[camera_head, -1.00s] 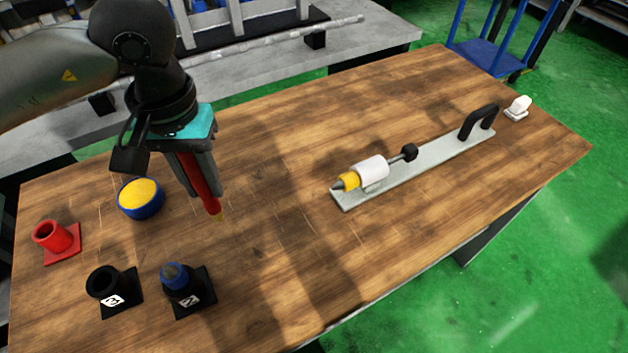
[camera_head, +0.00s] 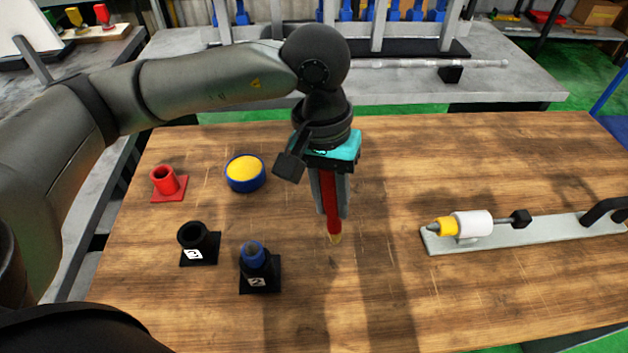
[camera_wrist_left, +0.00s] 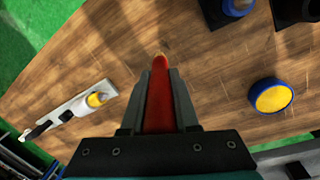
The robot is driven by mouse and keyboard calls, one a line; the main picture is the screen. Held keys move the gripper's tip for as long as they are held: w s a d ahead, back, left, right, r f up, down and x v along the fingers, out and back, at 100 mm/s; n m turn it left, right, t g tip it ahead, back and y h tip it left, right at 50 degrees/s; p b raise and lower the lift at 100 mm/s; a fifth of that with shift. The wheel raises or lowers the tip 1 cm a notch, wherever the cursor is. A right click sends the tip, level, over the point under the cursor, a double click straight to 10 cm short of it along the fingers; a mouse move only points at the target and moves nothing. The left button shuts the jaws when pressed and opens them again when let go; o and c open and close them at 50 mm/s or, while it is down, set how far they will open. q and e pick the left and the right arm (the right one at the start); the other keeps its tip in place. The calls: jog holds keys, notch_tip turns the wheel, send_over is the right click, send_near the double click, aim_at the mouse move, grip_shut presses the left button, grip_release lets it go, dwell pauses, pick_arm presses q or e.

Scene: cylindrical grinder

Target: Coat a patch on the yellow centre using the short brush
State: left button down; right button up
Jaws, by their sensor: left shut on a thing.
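My left gripper (camera_head: 333,215) is shut on a red brush (camera_head: 331,205) with a yellowish tip, which points down above the table; it also shows in the left wrist view (camera_wrist_left: 160,95). The yellow centre (camera_head: 447,226) has a grey cone tip and a white sleeve, and lies along a grey plate (camera_head: 520,235) to the right of the brush, apart from it. It also shows in the left wrist view (camera_wrist_left: 97,100). A blue pot (camera_head: 245,185) with yellow contents stands left of the gripper. My right gripper is not in view.
A red holder (camera_head: 165,182) and a black holder (camera_head: 199,243) look empty. Another black holder (camera_head: 262,278) has a blue-topped item in it. A black handle (camera_head: 606,208) rises from the plate's right end. The wooden table (camera_head: 380,290) is clear between brush and plate.

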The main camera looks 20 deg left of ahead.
pick_arm(q)
jog(key=shift+w+d+f+n+t+h+b, duration=0.25)
jog(key=shift+w+f+n+t+h, duration=0.15)
jog(key=shift+f+n+t+h, duration=0.8)
jog(key=shift+w+d+f+n+t+h+b, duration=0.3)
jog(key=shift+f+n+t+h, duration=0.35)
jog(key=shift+f+n+h, duration=1)
jog(key=shift+w+d+f+n+t+h+b, duration=0.15)
jog(key=shift+w+f+n+t+h, duration=0.3)
jog(key=shift+f+n+t+h, duration=0.75)
jog(key=shift+w+d+f, duration=0.15)
jog(key=shift+w+f, duration=0.05)
jog(key=shift+f, duration=0.1)
jog(key=shift+w+d+p, duration=0.4)
jog(key=shift+d, duration=0.3)
jog(key=shift+w+d+p, duration=0.35)
jog(key=shift+d, duration=0.35)
jog(key=shift+w+d+p, duration=0.4)
jog(key=shift+d, duration=0.3)
jog(key=shift+w+d, duration=0.15)
jog(key=shift+d, duration=0.2)
jog(key=shift+w+d, duration=0.35)
jog(key=shift+d, duration=0.3)
jog(key=shift+w+d, duration=0.35)
jog(key=shift+d, duration=0.25)
